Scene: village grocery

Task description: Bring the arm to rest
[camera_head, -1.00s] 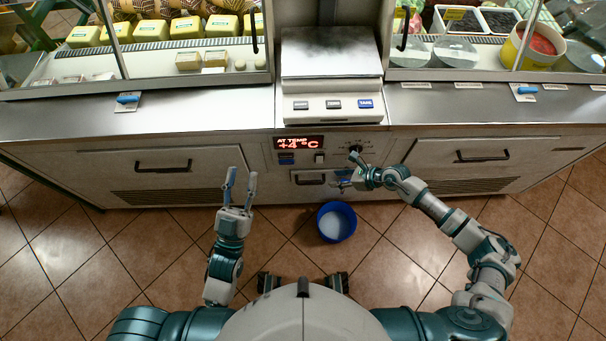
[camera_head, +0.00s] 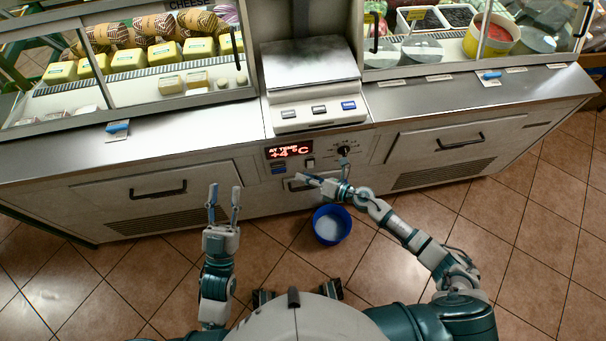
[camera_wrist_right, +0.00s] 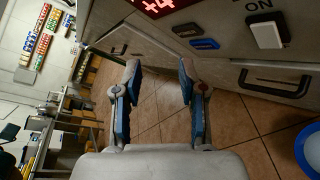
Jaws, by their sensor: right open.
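My left gripper (camera_head: 224,192) points up toward the counter front, over the floor. Its two fingers are apart with nothing between them. My right gripper (camera_head: 323,168) is in front of the control panel (camera_head: 312,156) in the middle of the counter. Its fingers are spread and empty. In the right wrist view, the right gripper (camera_wrist_right: 158,78) shows both blue-padded fingers apart, with only tiled floor seen between them. Whether a finger touches the panel cannot be told.
The red display (camera_head: 290,150) reads AT TEMP +4°C. A dark knob (camera_head: 344,151) and switches sit beside it. A blue bucket (camera_head: 331,225) stands on the floor below my right gripper. A scale (camera_head: 310,72) and glass cases with food are above. Floor at the sides is clear.

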